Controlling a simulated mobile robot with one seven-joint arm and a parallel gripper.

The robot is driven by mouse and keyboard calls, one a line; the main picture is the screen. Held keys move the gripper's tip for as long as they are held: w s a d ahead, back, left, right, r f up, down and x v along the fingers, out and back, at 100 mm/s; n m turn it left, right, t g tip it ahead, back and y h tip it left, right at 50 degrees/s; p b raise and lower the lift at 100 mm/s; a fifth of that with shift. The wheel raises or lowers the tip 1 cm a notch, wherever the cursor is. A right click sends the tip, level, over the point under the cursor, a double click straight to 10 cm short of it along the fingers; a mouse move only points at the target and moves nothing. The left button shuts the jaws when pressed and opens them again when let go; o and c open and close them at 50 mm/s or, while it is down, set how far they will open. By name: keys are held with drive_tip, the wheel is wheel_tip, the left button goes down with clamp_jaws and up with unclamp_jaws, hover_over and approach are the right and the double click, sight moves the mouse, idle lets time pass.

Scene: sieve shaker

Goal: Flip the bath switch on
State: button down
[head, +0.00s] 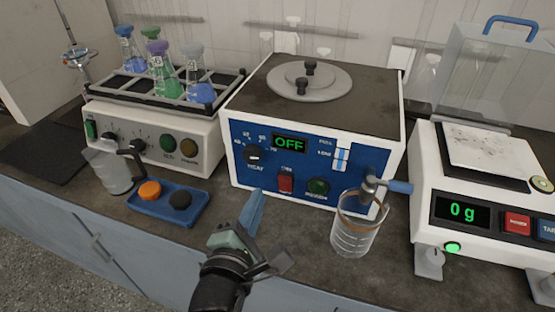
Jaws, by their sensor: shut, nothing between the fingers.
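The bath (330,110) is a white box with a dark top, a round grey lid and a blue front panel. Its display (289,144) reads OFF in green. A red switch (286,184) sits low on the panel, under a small label too blurred to read. My gripper (257,195) is shut and empty, its blue fingers pointing up in front of the bath, a little left of and below the red switch. I cannot tell whether the fingertips touch the panel; the switch itself is in clear view.
A glass beaker (353,238) stands under the tap (372,188) to the right. A green button (318,187) and black heat knob (253,155) flank the switch. A blue tray (168,202) with orange and black caps lies left. A balance (470,210) stands right.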

drive_tip(key=s+r+n+g+p, duration=0.1)
drive_tip(key=s+n+g+p, duration=0.2)
drive_tip(key=s+n+p, duration=0.5)
drive_tip(key=n+p, duration=0.2)
drive_tip(key=p, duration=0.5)
drive_tip(key=shift+n+h, duration=0.3)
drive_tip(key=shift+h, duration=0.1)
approach(284, 182)
drive_tip(key=f, duration=0.2)
drive_tip(key=w+f+b, duration=0.1)
drive_tip(key=shift+w+d+f, duration=0.1)
drive_tip(key=shift+d+f, duration=0.05)
drive_tip(key=shift+f, duration=0.2)
drive_tip(key=w, duration=0.2)
drive_tip(key=w+d+r, duration=0.1)
drive_tip(key=shift+w+p, duration=0.1)
drive_tip(key=shift+p, duration=0.25)
drive_tip(key=shift+w+d+r, duration=0.1)
drive_tip(key=shift+w, duration=0.35)
drive_tip(key=shift+r, duration=0.15)
